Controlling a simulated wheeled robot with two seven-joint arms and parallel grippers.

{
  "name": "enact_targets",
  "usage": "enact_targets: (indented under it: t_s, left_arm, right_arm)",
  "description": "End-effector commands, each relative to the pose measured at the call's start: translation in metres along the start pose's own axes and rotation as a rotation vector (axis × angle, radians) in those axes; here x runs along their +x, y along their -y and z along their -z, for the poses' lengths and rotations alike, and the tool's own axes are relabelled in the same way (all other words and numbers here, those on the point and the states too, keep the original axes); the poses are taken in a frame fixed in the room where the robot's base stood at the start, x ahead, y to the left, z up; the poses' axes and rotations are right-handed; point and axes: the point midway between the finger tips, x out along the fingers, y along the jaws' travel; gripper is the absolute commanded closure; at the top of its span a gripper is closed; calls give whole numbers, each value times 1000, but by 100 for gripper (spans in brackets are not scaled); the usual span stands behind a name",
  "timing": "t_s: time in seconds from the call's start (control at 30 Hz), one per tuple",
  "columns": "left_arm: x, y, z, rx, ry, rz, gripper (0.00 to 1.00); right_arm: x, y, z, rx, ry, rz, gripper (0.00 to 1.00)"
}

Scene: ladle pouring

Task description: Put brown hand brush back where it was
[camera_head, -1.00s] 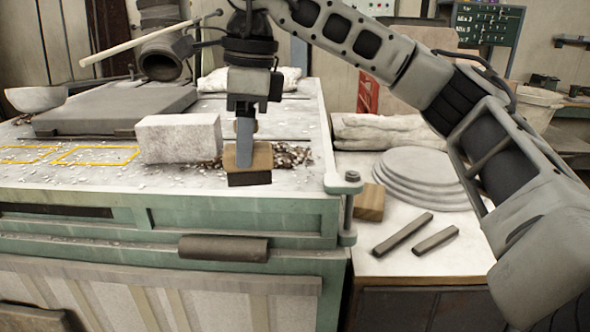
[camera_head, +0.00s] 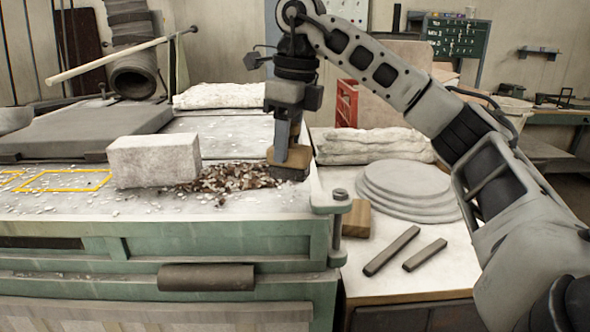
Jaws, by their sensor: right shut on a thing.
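The brown hand brush (camera_head: 289,158) has a wooden block body with dark bristles underneath. My right gripper (camera_head: 292,146) is shut on it from above. The brush is at the right end of the green-sided workbench (camera_head: 150,240), over or at the right edge of a pile of brown and white chips (camera_head: 232,178). I cannot tell whether the bristles touch the bench top. My left gripper is not in view.
A white block (camera_head: 153,160) stands left of the chips. A grey slab (camera_head: 85,132) lies behind it. On the lower table at right are a wooden block (camera_head: 356,218), two dark bars (camera_head: 391,250), stacked grey discs (camera_head: 408,187) and white sacks (camera_head: 372,146).

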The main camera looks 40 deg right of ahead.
Motion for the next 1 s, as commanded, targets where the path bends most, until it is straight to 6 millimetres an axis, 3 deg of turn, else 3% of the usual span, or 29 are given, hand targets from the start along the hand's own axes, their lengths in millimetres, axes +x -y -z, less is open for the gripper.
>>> enact_targets:
  t_s: [0.3, 0.5, 0.87, 0.9, 0.97, 1.0]
  left_arm:
    - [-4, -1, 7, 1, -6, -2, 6]
    - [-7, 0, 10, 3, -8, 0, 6]
    - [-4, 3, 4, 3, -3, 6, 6]
    - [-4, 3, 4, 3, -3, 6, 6]
    - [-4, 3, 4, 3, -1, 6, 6]
    - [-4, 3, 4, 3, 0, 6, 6]
  right_arm:
    - [25, 18, 12, 1, -3, 0, 81]
    - [49, 17, 14, 1, 0, 0, 81]
    - [54, 17, 14, 0, 1, -1, 81]
    - [55, 17, 14, 0, 1, -1, 57]
    - [54, 17, 14, 0, 1, -1, 40]
    - [54, 17, 14, 0, 1, -1, 38]
